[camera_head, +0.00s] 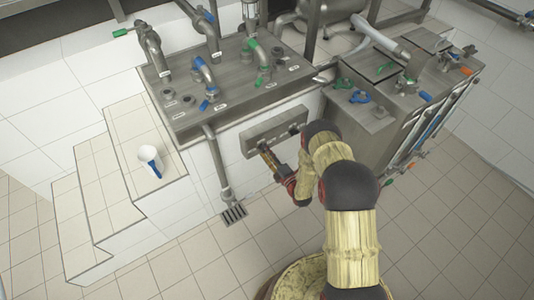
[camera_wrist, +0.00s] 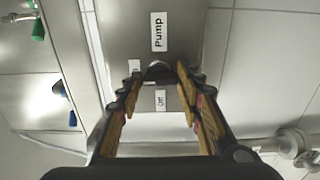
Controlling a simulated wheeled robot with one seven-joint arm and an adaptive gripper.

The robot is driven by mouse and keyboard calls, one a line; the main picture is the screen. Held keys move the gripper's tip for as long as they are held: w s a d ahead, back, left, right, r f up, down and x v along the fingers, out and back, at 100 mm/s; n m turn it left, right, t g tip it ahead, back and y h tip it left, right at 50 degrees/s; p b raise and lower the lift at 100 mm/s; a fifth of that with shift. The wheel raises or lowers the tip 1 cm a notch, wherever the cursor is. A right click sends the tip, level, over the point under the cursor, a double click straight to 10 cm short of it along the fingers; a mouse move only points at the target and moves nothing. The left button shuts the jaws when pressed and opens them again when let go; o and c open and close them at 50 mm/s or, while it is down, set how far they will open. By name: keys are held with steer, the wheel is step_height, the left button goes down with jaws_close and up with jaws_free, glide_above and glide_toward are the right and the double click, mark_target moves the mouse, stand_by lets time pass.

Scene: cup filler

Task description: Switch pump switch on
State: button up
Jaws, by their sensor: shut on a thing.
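The pump switch (camera_wrist: 158,70) is a dark knob on a grey metal panel. The white "Pump" label (camera_wrist: 158,32) is above it in the wrist view. An "Off" label (camera_wrist: 160,100) is below the knob, and another small label (camera_wrist: 134,66), partly hidden by a finger, is at its left. My gripper (camera_wrist: 157,80) has its two fingertips on either side of the knob and is shut on it. In the head view, my gripper (camera_head: 264,149) reaches the front of the panel (camera_head: 257,139); the knob is hidden there.
A metal counter (camera_head: 225,85) with pipes and coloured valve handles stands above the panel. A second metal unit (camera_head: 440,75) with valves is at the right. A white and blue cup (camera_head: 149,160) stands on the tiled steps at the left. A drain pipe (camera_head: 216,160) runs down left of the panel.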

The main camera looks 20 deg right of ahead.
stand_by(0.4)
steer(key=o, duration=1.1)
steer(key=shift+o, duration=0.3)
steer(key=shift+d, duration=0.1)
steer(key=v, duration=1.2)
